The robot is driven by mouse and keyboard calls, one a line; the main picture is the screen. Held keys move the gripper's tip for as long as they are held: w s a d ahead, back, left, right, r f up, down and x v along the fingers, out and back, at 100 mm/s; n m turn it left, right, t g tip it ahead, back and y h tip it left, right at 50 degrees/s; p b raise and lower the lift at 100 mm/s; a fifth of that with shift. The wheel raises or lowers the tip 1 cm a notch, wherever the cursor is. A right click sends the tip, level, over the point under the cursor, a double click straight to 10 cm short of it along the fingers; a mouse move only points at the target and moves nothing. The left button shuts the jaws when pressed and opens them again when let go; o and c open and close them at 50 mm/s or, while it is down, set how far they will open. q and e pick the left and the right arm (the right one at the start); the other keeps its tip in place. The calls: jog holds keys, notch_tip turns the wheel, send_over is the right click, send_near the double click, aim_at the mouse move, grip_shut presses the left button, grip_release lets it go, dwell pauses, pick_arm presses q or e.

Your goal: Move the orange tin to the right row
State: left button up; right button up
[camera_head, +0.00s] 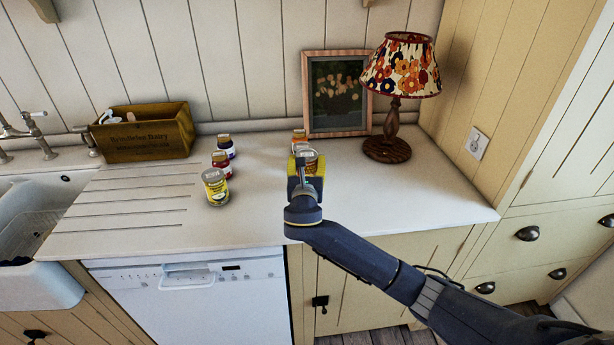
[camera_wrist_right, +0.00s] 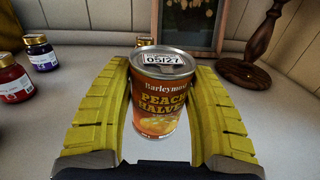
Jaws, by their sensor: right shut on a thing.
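The orange tin (camera_wrist_right: 160,98) has a peach halves label and a pale lid with a number sticker. My right gripper (camera_wrist_right: 163,105) has its yellow fingers on both sides of the tin and is shut on it. In the head view the tin (camera_head: 311,156) is mostly covered by the right gripper (camera_head: 306,166). The tin looks upright; I cannot tell whether its base touches the counter. A small jar (camera_head: 299,136) stands directly behind it, partly hidden. My left gripper is not in view.
A floral lamp (camera_head: 388,148) and a framed picture (camera_head: 337,132) stand at the back right. A wooden crate (camera_head: 150,146) stands at the back left beside the sink (camera_head: 45,210). The counter (camera_head: 410,200) is clear at the right front and between the rows.

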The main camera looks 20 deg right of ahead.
jog(key=shift+f, duration=2.25)
jog(key=o, duration=1.4)
jog(key=shift+f, duration=0.15)
jog(key=shift+o, duration=0.2)
jog(key=shift+r, duration=0.2)
jog(key=shift+s+a+f, duration=0.1)
jog(key=shift+s+a, duration=0.05)
jog(key=shift+s, duration=0.15)
jog(key=v, duration=1.1)
jog(key=shift+s, duration=0.15)
